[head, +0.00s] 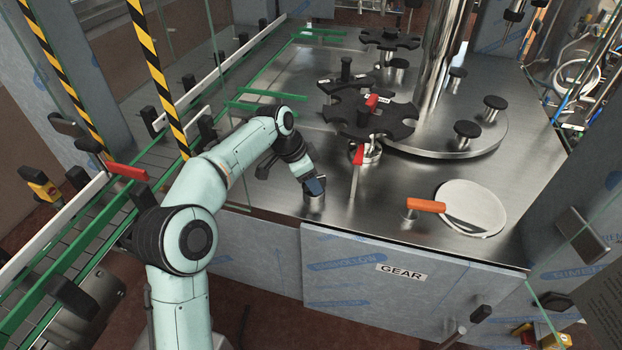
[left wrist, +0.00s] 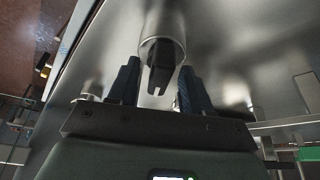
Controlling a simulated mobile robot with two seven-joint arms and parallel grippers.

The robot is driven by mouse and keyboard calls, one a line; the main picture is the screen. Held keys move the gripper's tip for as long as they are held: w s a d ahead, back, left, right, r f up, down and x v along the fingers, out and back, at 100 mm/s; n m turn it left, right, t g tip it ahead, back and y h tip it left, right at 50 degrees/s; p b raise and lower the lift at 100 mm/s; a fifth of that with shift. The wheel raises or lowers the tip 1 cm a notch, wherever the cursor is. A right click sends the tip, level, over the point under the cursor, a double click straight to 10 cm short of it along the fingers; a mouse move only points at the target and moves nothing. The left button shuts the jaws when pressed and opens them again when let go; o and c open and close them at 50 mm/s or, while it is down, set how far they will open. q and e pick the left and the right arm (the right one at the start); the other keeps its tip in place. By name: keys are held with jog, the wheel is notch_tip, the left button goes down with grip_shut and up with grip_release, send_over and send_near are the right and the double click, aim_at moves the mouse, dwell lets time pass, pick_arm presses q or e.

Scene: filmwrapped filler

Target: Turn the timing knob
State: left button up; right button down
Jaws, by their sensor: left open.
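The timing knob (left wrist: 161,72) shows in the left wrist view as a dark, flat, slotted grip on a round metal base. My left gripper (left wrist: 158,88) is open, with one dark blue finger on each side of the knob and a visible gap on both sides. In the head view my left gripper (head: 314,186) is just over the knob's metal base (head: 314,204), near the front edge of the steel table. The knob's dark grip is mostly hidden there by the fingers. My right gripper is not in view.
The steel table (head: 385,215) carries a black star wheel (head: 395,118) with red handles behind my gripper. A round white disc (head: 472,207) and an orange handle (head: 426,205) lie to the right. A green-railed conveyor (head: 150,150) runs along the left.

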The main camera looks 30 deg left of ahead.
pick_arm(q)
grip_shut()
jog(key=shift+n, duration=0.3)
jog(key=n+y, duration=0.1)
jog(key=n, duration=0.2)
jog(key=shift+s+d+t+b, duration=0.1)
jog(key=shift+d+t+b, duration=0.1)
jog(key=shift+t+b, duration=0.15)
jog(key=n+y, duration=0.1)
jog(key=n, duration=0.3)
jog(key=shift+d+t+y, duration=0.1)
jog(key=shift+t+y, duration=0.15)
jog(key=shift+y, duration=0.15)
jog(key=shift+n+y, duration=0.6)
jog(key=shift+n, duration=0.9)
jog(key=shift+d, duration=0.1)
